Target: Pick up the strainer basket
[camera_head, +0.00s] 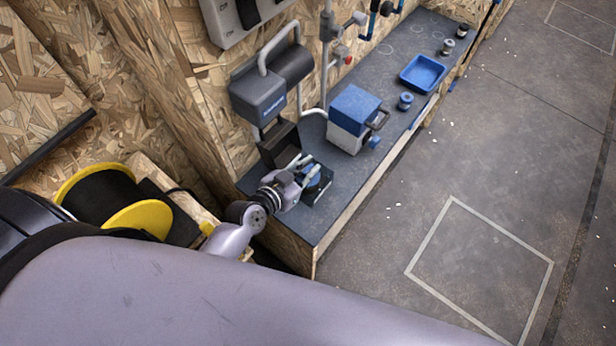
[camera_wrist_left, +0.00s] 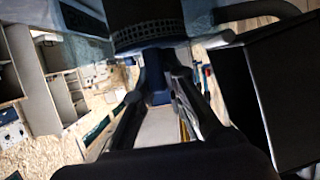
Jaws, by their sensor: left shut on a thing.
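The strainer basket (camera_wrist_left: 148,32) shows at the top of the left wrist view as a dark round body with a mesh band and a blue part (camera_wrist_left: 156,80) below it. My left gripper (camera_wrist_left: 155,88) is shut on this blue part, between its two dark fingers. In the head view my left gripper (camera_head: 306,172) is at the near end of the dark bench, over a black open housing. A bit of blue (camera_head: 314,178) shows between its fingers. The basket is mostly hidden there, and I cannot tell whether it is clear of the housing. My right gripper is not in view.
The dark bench (camera_head: 345,185) runs along the chipboard wall. A blue-and-white box (camera_head: 352,120), a blue tray (camera_head: 423,74) and small fittings stand farther along it. A grey pump-like unit (camera_head: 262,92) hangs behind the gripper. A yellow reel (camera_head: 142,216) sits at left. The floor at right is clear.

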